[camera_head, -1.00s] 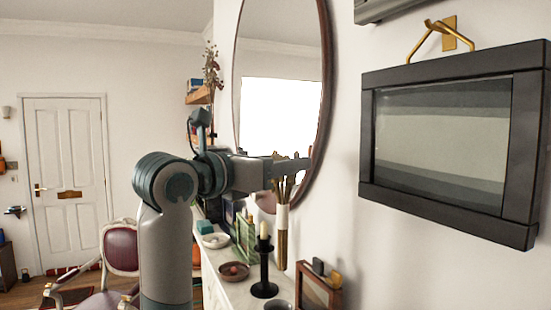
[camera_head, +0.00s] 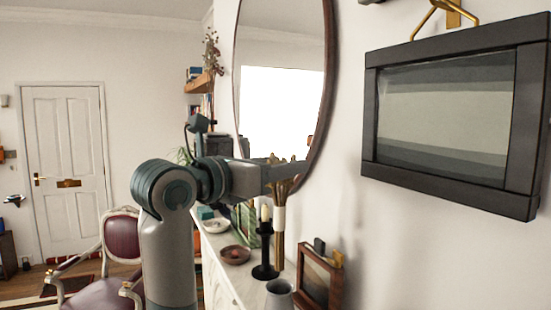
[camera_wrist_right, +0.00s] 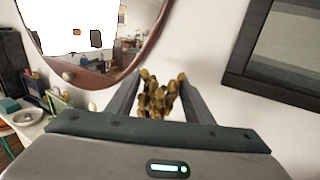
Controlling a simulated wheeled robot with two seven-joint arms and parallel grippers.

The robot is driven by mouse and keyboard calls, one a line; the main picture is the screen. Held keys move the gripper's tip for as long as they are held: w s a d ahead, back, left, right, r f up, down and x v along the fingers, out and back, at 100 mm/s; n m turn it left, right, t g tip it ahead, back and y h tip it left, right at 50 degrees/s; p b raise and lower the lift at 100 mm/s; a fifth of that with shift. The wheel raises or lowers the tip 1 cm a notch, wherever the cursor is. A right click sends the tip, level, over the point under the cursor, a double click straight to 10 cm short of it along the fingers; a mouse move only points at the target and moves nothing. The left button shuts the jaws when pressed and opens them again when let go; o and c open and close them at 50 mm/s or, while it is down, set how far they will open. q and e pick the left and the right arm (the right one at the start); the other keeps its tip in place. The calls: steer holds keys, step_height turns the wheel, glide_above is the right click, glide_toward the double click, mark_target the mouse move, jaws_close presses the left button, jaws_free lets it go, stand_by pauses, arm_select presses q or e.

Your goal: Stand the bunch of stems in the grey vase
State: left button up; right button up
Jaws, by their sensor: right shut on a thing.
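The bunch of stems (camera_head: 278,222) is brown and upright, with a pale wrap around its middle. My right gripper (camera_head: 292,169) is shut on its upper part and holds it above the mantel shelf, by the mirror. In the right wrist view the knobbly brown tops of the stems (camera_wrist_right: 157,100) show between the two fingers of my right gripper (camera_wrist_right: 159,76). The grey vase (camera_head: 279,296) stands on the shelf at the bottom of the head view, nearer to me than the stems; its lower part is cut off. My left gripper is not in view.
A black candlestick (camera_head: 265,258) with a cream candle stands close to the stems and vase. A wooden frame (camera_head: 319,277) stands right of the vase. A brown bowl (camera_head: 235,255) and white dish (camera_head: 215,226) lie farther back. The mirror (camera_head: 322,100) hangs behind my gripper.

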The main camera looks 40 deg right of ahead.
mark_target(278, 216)
steer(key=shift+f, duration=0.6)
steer(key=shift+s+a+f+b, duration=0.1)
steer(key=shift+s+f+b, duration=0.1)
steer(key=shift+f+b, duration=0.7)
steer(key=shift+a+f+b, duration=0.15)
steer(key=shift+f+b, duration=0.55)
steer(key=shift+f, duration=0.1)
step_height(278, 216, down, 3)
steer(key=b, duration=0.3)
steer(key=shift+f, duration=0.2)
arm_select(q)
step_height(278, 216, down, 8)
steer(key=b, duration=0.1)
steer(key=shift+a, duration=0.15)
arm_select(e)
steer(key=shift+f, duration=0.9)
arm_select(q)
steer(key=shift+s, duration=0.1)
